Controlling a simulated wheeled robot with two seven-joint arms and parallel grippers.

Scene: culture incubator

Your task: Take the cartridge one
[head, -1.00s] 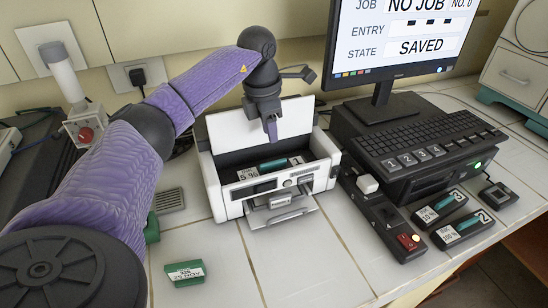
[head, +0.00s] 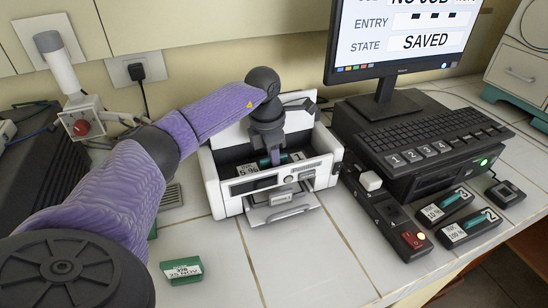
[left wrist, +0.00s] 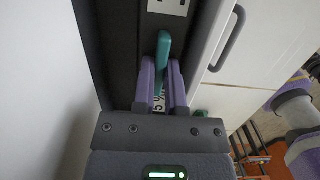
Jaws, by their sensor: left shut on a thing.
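The cartridge one (head: 247,170) is a dark block with a teal handle and white labels, one reading "5 %". It sits inside the open white device (head: 228,207) at the middle of the bench. My left gripper (head: 275,157) reaches down into the device from above. In the left wrist view, its purple fingers (left wrist: 161,78) are shut on the teal handle (left wrist: 163,48) of the cartridge. The fingers hide part of the label. My right gripper is not in view.
Cartridges two (head: 468,229) and three (head: 444,206) lie at the right, by a black switch panel (head: 385,208). A keyboard (head: 432,138) and monitor (head: 400,45) stand behind them. A green labelled block (head: 181,270) lies at the front left.

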